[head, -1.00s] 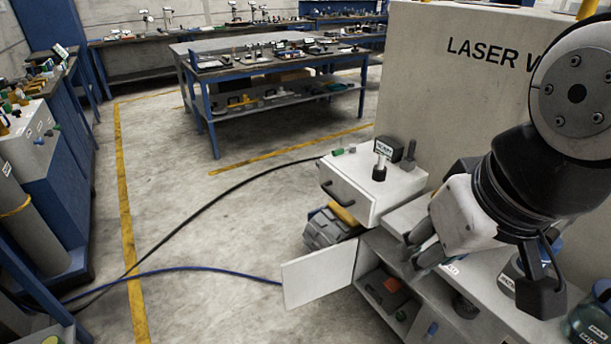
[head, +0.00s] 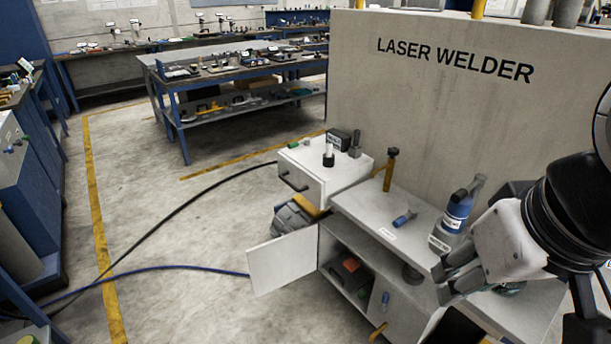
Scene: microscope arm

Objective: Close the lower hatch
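The lower hatch (head: 283,262) is a flat white door at the left of the low cabinet below the bench. It stands wide open, swung out to the left. The open compartment (head: 345,287) beside it holds a red-orange block (head: 351,264) and other small items. My gripper (head: 441,279) is to the right, above the front part of the bench. Its fingers look apart, with nothing seen between them. It is well clear of the hatch and touches nothing that I can make out.
The floor left of the hatch is clear except for cables.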

